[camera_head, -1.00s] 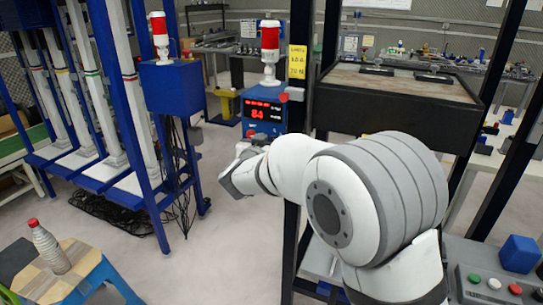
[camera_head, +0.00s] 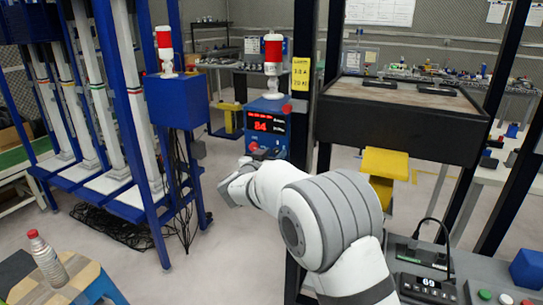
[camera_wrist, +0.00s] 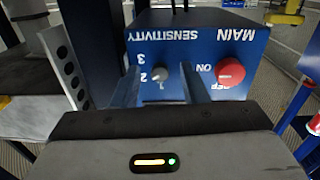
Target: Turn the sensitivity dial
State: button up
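The sensitivity dial (camera_wrist: 159,70) is a small grey knob on a blue panel (camera_wrist: 185,48), upside down in the wrist view. Numbers 2 and 3 show beside it. The word SENSITIVITY is printed above it. My gripper (camera_wrist: 160,80) is open, with one finger on each side of the dial and gaps visible between them. A red knob (camera_wrist: 230,72) marked ON and OFF, under the word MAIN, is right of the right finger. In the head view a blue box (camera_head: 258,143) with a red 84 display (camera_head: 265,124) stands beyond my arm; my fingertips are hard to make out there.
A dark post (camera_head: 300,90) with a yellow label (camera_head: 301,74) stands right of the box. A blue frame (camera_head: 132,120) with white columns is at left. A stool (camera_head: 85,282) with a bottle (camera_head: 47,259) is front left. Clear floor lies between.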

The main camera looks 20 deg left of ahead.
jog(key=shift+c, duration=0.4)
jog(key=shift+a, duration=0.1)
grip_shut()
jog(key=m+b, duration=0.2)
jog(key=m, duration=0.3)
jog(key=shift+m, duration=0.4)
jog(key=m+b, duration=0.3)
jog(key=m, duration=0.2)
jog(key=shift+m, duration=0.4)
jog(key=shift+o, duration=0.4)
grip_release()
jog(key=shift+r+y, duration=0.1)
jog(key=shift+y, duration=0.2)
